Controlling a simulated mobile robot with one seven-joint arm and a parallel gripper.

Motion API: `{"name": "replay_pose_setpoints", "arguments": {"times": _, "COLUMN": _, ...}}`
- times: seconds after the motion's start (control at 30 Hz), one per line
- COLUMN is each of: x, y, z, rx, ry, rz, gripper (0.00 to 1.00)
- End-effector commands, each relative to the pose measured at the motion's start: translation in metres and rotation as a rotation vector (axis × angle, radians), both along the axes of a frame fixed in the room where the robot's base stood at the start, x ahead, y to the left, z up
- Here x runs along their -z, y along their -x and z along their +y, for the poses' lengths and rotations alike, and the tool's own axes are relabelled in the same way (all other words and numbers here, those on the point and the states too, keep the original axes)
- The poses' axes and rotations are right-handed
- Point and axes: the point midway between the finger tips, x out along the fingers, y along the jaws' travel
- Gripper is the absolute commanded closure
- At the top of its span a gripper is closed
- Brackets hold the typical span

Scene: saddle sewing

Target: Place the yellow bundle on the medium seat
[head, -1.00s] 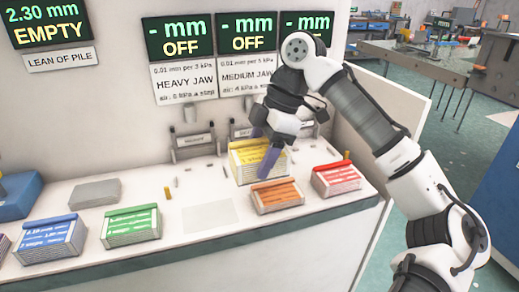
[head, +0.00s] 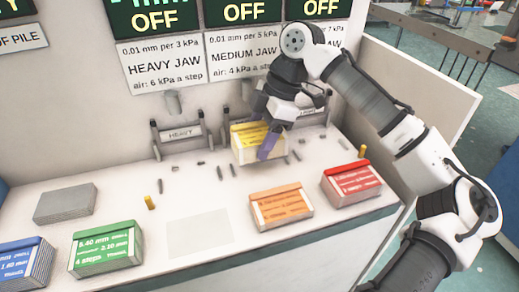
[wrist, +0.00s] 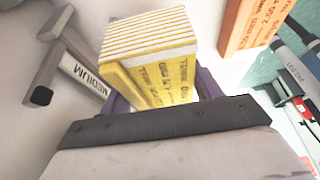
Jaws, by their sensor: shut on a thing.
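The yellow bundle (head: 246,151) is held in my gripper (head: 259,137), in front of the back row of seats. My gripper's purple fingers are shut around its sides. In the wrist view the bundle (wrist: 150,60) shows its striped layered end and its yellow printed cover between the fingers. The medium seat (wrist: 72,62), a grey bracket labelled MEDIUM, lies to the left of the bundle in the wrist view, apart from it in the picture. In the head view the medium seat is mostly hidden behind my gripper and the bundle. Whether the bundle touches the bench is unclear.
The heavy seat (head: 182,134) stands left of the bundle. Orange (head: 281,206), red (head: 350,184), green (head: 105,247) and blue (head: 25,262) bundles lie along the front. A grey block (head: 65,203) sits left. Small pegs (head: 219,173) stand before the seats.

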Motion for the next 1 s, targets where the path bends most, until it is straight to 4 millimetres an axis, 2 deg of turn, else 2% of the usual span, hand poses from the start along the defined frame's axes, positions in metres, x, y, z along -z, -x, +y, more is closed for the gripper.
{"name": "replay_pose_setpoints", "arguments": {"times": 0.33, "x": 0.039, "y": 0.000, "z": 0.000, "rx": 0.002, "ry": 0.000, "rz": -0.001, "gripper": 0.68}}
{"name": "replay_pose_setpoints", "arguments": {"times": 0.7, "x": 0.044, "y": 0.000, "z": 0.000, "rx": 0.000, "ry": -0.002, "rz": -0.002, "gripper": 0.68}}
{"name": "replay_pose_setpoints", "arguments": {"times": 0.73, "x": 0.044, "y": 0.000, "z": 0.000, "rx": 0.000, "ry": -0.001, "rz": -0.002, "gripper": 0.34}}
{"name": "replay_pose_setpoints", "arguments": {"times": 0.87, "x": 0.044, "y": 0.000, "z": 0.000, "rx": 0.000, "ry": 0.001, "rz": -0.001, "gripper": 0.17}}
{"name": "replay_pose_setpoints", "arguments": {"times": 1.0, "x": 0.044, "y": 0.000, "z": 0.000, "rx": 0.000, "ry": 0.001, "rz": -0.001, "gripper": 0.15}}
